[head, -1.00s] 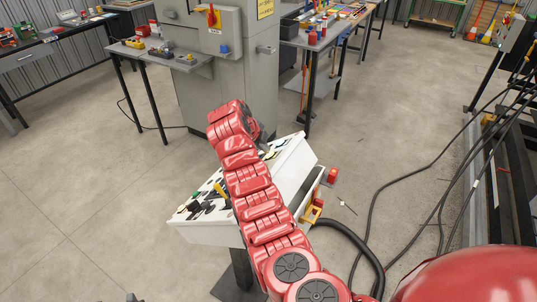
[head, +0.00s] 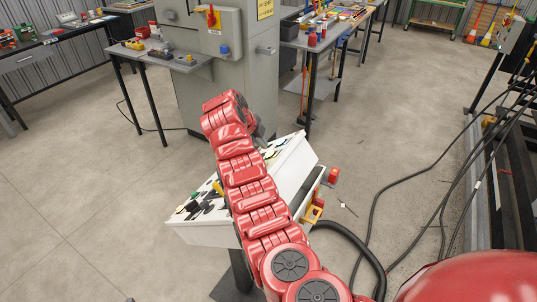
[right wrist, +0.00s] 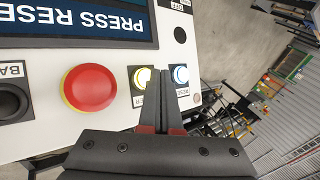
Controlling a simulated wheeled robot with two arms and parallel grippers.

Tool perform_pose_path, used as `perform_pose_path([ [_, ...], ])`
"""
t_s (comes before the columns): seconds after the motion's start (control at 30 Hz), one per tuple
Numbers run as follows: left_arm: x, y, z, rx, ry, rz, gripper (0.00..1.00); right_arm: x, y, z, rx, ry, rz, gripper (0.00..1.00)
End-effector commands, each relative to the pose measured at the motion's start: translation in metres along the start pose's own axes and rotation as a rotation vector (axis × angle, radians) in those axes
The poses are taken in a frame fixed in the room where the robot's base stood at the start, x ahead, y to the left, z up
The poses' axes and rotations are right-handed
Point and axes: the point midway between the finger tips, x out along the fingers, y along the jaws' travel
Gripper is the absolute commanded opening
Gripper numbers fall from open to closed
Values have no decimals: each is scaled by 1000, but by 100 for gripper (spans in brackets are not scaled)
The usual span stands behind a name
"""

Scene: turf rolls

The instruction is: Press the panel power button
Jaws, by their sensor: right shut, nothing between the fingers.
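The white sloped control panel (head: 293,157) stands on a post, with my red right arm across it in the head view. In the right wrist view, my right gripper (right wrist: 165,73) is shut and empty, its fingertips over the panel face between two lit buttons. Left of them is a yellow-lit button (right wrist: 142,76), its label partly hidden, with "ER" showing. Right of them is a blue-lit button (right wrist: 180,75) labelled "RESE". The fingers overlap the edges of both labels. I cannot tell whether the tips touch the panel. My left gripper is not visible.
A large red mushroom button (right wrist: 89,87) with a yellow ring sits left of the lit buttons. A black knob (right wrist: 12,101) is farther left, and a dark screen (right wrist: 70,20) above. A grey cabinet (head: 225,85) stands behind the panel. Black cables (head: 385,185) lie right.

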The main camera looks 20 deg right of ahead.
Motion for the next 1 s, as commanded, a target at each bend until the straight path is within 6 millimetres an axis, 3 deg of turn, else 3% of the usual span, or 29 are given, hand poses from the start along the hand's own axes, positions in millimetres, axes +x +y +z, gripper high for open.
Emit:
perform_pose_path([
  [0.27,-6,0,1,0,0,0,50,-5,-4,5,3,0,3,0],
  [0.43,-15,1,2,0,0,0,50,-18,-13,14,-2,-3,-1,0],
  [0.5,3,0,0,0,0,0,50,-26,-20,14,2,-1,4,0],
  [0.7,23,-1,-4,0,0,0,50,-33,-25,21,1,-1,6,0],
  [1.0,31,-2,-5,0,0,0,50,-36,-25,26,0,-1,0,0],
])
